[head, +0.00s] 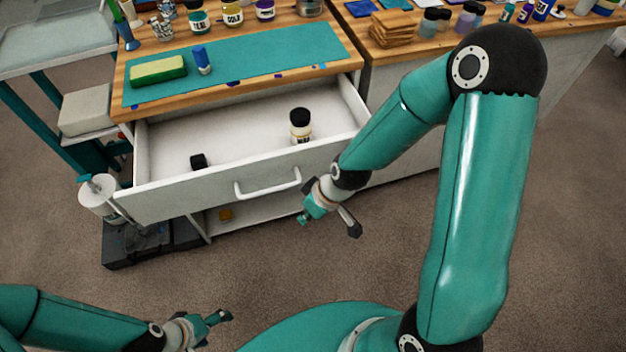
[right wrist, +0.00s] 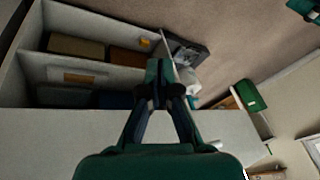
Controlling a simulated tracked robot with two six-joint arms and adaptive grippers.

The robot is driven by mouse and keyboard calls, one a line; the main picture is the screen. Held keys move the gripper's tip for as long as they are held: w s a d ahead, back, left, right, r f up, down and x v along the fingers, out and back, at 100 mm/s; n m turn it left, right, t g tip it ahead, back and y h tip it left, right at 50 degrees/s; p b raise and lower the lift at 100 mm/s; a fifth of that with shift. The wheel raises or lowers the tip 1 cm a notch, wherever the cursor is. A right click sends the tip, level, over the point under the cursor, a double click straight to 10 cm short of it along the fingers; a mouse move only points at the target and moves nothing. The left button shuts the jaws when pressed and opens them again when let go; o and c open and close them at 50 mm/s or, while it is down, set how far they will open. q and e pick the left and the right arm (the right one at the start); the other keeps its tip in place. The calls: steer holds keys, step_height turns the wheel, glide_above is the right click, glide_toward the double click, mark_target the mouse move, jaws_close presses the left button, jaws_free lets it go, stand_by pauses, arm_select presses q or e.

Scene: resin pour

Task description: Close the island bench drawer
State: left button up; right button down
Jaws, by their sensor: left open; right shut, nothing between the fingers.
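The island bench drawer (head: 170,198) is pulled out, its white front facing me with a curved handle (head: 268,190) in the middle. A black-capped jar (head: 301,130) stands inside toward the right, and a small black item (head: 199,161) lies near the front left. My right gripper (head: 304,218) is shut and empty, just in front of the drawer front, right of the handle; I cannot tell whether it touches. In the right wrist view its fingers (right wrist: 160,92) meet in front of a pale panel. My left gripper (head: 215,325) is open and empty, low over the floor.
The wooden benchtop (head: 340,50) carries a teal mat (head: 260,60) with a yellow-green sponge (head: 158,70) and a blue bottle (head: 202,60). Several paint jars stand behind. Carpet in front is clear.

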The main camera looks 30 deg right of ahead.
steer(key=s+d+r+n+t+b, duration=0.2)
steer(key=d+r+n+b, duration=0.25)
steer(key=r+b, duration=0.2)
steer(key=s+d+r+n+t+b, duration=0.1)
steer(key=d+r+n+t+b, duration=0.15)
steer(key=r+n+b, duration=0.45)
steer(key=m, duration=0.1)
glide_toward(305, 174)
step_height(305, 174, down, 3)
steer(key=s+a, duration=0.1)
steer(key=a, duration=0.1)
steer(key=shift+g, duration=0.25)
steer(key=shift+w+d+f+p, duration=0.1)
steer(key=shift+w+f+p, duration=0.1)
steer(key=shift+w, duration=0.85)
steer(key=shift+w+d+f+p, duration=0.15)
steer(key=shift+w+p, duration=0.05)
steer(key=shift+w, duration=0.85)
